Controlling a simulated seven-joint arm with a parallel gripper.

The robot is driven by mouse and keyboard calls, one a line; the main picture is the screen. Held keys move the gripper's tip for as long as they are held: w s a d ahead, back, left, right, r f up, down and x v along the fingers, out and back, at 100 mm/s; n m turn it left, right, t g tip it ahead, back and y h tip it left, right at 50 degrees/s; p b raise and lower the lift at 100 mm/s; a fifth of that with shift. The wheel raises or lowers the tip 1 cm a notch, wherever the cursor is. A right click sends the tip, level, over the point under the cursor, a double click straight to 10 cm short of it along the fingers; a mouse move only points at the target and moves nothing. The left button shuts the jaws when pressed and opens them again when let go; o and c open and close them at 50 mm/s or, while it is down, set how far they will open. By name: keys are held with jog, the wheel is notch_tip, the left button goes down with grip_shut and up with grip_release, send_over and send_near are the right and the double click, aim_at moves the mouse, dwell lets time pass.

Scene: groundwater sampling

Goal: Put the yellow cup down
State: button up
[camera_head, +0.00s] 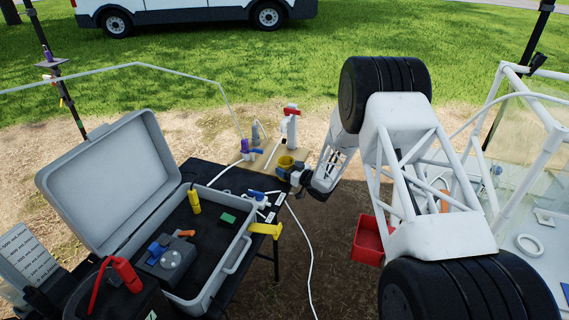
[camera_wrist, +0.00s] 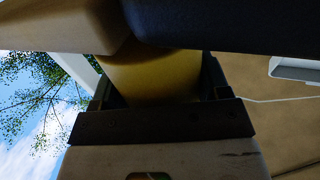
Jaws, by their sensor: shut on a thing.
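The yellow cup (camera_head: 286,162) is at the far right corner of the black table (camera_head: 262,187), in front of the tan board (camera_head: 268,147). My gripper (camera_head: 297,174) reaches in from the right and is shut on the cup. In the wrist view the yellow cup (camera_wrist: 150,75) fills the space between the jaws. The cup looks about upright in the head view. I cannot tell whether its base touches a surface.
An open grey case (camera_head: 236,259) with tools takes up most of the table. Bottles and a red-topped white fitting (camera_head: 290,122) stand behind the cup. A blue-handled valve (camera_head: 257,196) lies in front. A red bin (camera_head: 368,240) hangs at right.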

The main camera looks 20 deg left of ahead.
aim_at(286, 164)
jog(key=shift+w+a+f, duration=0.1)
jog(key=shift+w+a, duration=0.4)
jog(key=shift+w, duration=0.35)
jog(key=shift+w+a+f, duration=0.1)
jog(key=shift+w+a, duration=0.4)
jog(key=shift+w, duration=0.3)
jog(key=shift+f, duration=0.1)
jog(key=o, duration=0.9)
jog(key=v, duration=0.7)
jog(key=shift+d, duration=0.4)
